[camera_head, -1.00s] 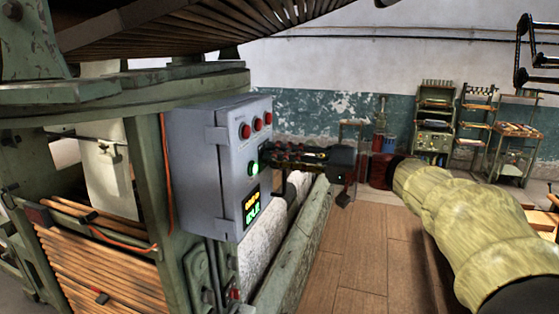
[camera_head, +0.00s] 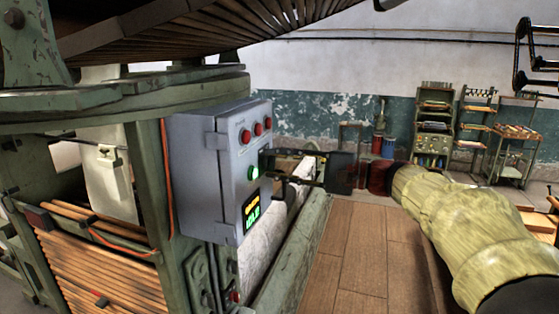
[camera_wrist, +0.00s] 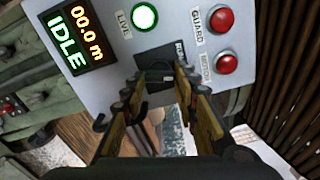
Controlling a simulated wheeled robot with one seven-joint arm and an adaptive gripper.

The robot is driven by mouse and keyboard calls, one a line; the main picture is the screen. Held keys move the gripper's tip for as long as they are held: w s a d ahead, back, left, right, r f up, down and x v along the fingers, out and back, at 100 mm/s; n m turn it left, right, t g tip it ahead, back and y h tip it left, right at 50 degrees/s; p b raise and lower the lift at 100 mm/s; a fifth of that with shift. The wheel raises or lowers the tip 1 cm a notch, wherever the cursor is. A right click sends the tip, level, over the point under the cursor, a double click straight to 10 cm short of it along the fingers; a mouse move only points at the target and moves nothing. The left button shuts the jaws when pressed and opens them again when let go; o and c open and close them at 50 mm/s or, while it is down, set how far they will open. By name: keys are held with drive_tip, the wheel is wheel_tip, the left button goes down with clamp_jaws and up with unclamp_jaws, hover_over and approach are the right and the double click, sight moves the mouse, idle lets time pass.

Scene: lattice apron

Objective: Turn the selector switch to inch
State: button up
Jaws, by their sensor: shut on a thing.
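The selector switch (camera_wrist: 158,74) is a dark knob on a black plate on the front of a grey control box (camera_wrist: 108,88). In the wrist view my gripper (camera_wrist: 157,80) has a finger on each side of the knob and is shut on it. The fingers hide much of the plate; only part of a "RUN" label shows, and I cannot read the knob's pointer. In the head view the grey box (camera_head: 190,150) hangs on the green machine frame, and my gripper (camera_head: 268,165) reaches its front face from the right. The display (camera_wrist: 72,36) reads "00.0 m" and "IDLE".
A lit green "LIVE" lamp (camera_wrist: 144,16) and red lamps (camera_wrist: 221,18) surround the switch. Wood floor (camera_head: 360,255) is clear to the right. Shelves (camera_head: 435,125) stand at the back wall.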

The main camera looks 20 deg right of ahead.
drive_tip(key=shift+f+m+p, duration=0.2)
drive_tip(key=shift+m+p, duration=1.5)
drive_tip(key=shift+m, duration=1.2)
drive_tip(key=o, duration=1.2)
drive_tip(key=shift+c, duration=0.2)
drive_tip(key=shift+s, duration=0.1)
drive_tip(key=v, duration=1.2)
